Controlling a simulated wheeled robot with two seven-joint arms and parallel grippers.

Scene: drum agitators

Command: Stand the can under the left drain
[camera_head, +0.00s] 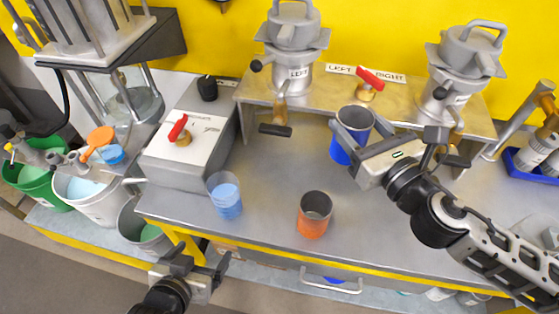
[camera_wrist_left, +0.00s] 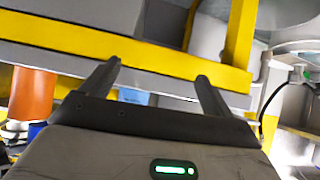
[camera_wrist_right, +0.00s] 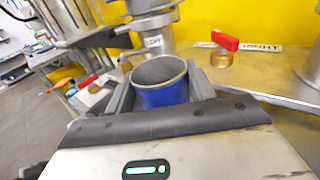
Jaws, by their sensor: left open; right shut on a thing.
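A blue can (camera_head: 341,152) with a grey open top is in my right gripper (camera_head: 362,150), shut around it. It is upright in front of the raised metal shelf, right of the left drain (camera_head: 281,104) and apart from it. In the right wrist view the can (camera_wrist_right: 165,94) sits between the fingers, with the unit marked LEFT (camera_wrist_right: 155,45) behind it. The left drain has a dark handle at its lower end, under the left drum (camera_head: 294,30). My left gripper (camera_head: 203,265) is open and empty, in front of the bench's front edge. Whether the can touches the bench is unclear.
An orange can (camera_head: 313,226) and a clear cup with blue liquid (camera_head: 227,207) stand on the bench. A valve box with a red handle (camera_head: 183,150) is left. The right drum (camera_head: 465,60) has its own drain. Bench under the left drain looks clear.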

